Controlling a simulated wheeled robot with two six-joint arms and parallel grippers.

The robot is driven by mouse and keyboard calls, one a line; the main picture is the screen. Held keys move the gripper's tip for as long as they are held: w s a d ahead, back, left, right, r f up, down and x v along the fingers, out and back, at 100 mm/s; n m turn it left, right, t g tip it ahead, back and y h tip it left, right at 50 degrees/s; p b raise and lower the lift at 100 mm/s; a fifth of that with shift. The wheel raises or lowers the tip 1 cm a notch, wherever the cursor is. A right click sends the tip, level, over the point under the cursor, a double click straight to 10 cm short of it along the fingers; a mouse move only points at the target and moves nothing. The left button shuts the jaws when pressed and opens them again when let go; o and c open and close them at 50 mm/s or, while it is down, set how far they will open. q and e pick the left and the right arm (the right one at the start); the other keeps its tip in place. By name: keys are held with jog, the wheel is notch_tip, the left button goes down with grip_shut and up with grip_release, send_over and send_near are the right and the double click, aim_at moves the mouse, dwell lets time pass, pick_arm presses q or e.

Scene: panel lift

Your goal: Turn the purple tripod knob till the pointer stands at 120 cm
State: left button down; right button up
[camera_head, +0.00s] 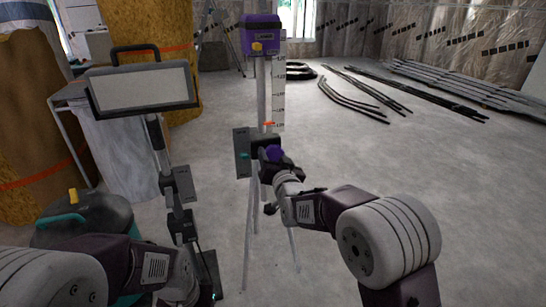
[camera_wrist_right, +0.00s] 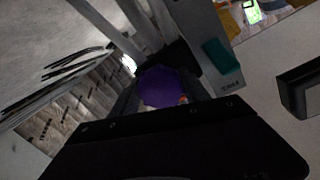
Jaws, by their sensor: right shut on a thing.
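The purple tripod knob (camera_head: 274,153) sits on the side of the tripod's grey and black carriage (camera_head: 242,150). My right gripper (camera_head: 270,157) is shut on the knob. The right wrist view shows the knob (camera_wrist_right: 160,87) between the dark fingers. A small orange-red pointer (camera_head: 268,124) stands near the lower part of the white scale strip (camera_head: 279,90). The scale's figures are too small to read surely. A purple device with a yellow button (camera_head: 262,35) is on top of the tripod.
A work lamp (camera_head: 143,88) on a dark stand is left of the tripod. A dark canister with a teal handle (camera_head: 85,222) stands at lower left, near wrapped rolls (camera_head: 32,120). Bars and pipes (camera_head: 365,92) lie on the floor at back right. The floor right of the tripod is clear.

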jog(key=shift+m, duration=0.5)
jog(key=o, duration=1.4)
jog(key=shift+c, duration=0.2)
jog(key=shift+s, duration=0.1)
jog(key=shift+s+d+r+p, duration=0.1)
jog(key=shift+s+p, duration=0.2)
jog(key=shift+s, duration=0.1)
jog(key=p+v, duration=0.2)
jog(key=v, duration=0.6)
